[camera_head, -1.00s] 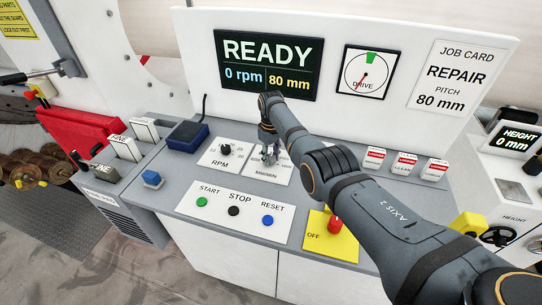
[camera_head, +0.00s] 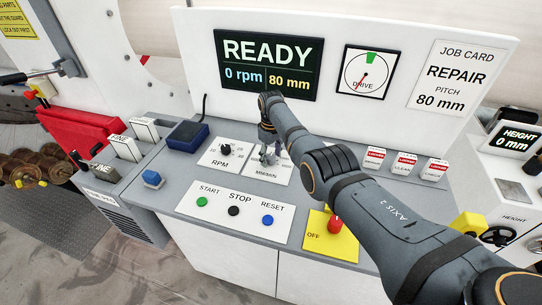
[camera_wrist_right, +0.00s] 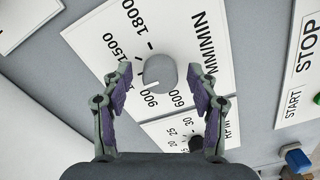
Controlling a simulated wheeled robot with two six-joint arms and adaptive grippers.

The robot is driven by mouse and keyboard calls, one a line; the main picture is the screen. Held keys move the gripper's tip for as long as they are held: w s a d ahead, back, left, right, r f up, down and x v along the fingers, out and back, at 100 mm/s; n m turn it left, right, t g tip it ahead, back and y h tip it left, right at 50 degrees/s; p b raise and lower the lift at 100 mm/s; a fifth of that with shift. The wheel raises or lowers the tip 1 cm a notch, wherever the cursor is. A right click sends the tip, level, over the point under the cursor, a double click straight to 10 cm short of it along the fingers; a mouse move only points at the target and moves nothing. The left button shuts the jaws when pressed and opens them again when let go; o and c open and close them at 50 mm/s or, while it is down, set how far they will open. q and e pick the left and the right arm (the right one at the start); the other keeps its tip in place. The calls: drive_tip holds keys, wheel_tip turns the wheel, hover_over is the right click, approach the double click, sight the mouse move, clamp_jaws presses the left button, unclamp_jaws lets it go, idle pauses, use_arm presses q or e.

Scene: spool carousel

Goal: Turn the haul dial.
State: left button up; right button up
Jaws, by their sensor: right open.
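The haul dial is a round grey knob (camera_wrist_right: 160,72) on a white MM/MIN plate (camera_wrist_right: 95,35) in the right wrist view. Its pale mark points towards the 900 side of the scale. My right gripper (camera_wrist_right: 160,76) is open, with one finger on each side of the knob and visible gaps between. In the head view the right gripper (camera_head: 268,156) is over the MM/MIN plate (camera_head: 266,175) and largely hides the knob. My left gripper is not in view.
The black RPM knob (camera_head: 225,150) sits just left of the gripper. START, STOP and RESET buttons (camera_head: 234,211) are in front, with a red knob (camera_head: 334,225) on a yellow plate to the right. The display (camera_head: 267,64) reads READY, 0 rpm, 80 mm.

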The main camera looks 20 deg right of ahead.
sight(271, 157)
drive_tip(key=shift+r, duration=0.15)
wheel_tip(271, 157, up, 12)
idle(0.3)
drive_tip(key=shift+f, duration=0.25)
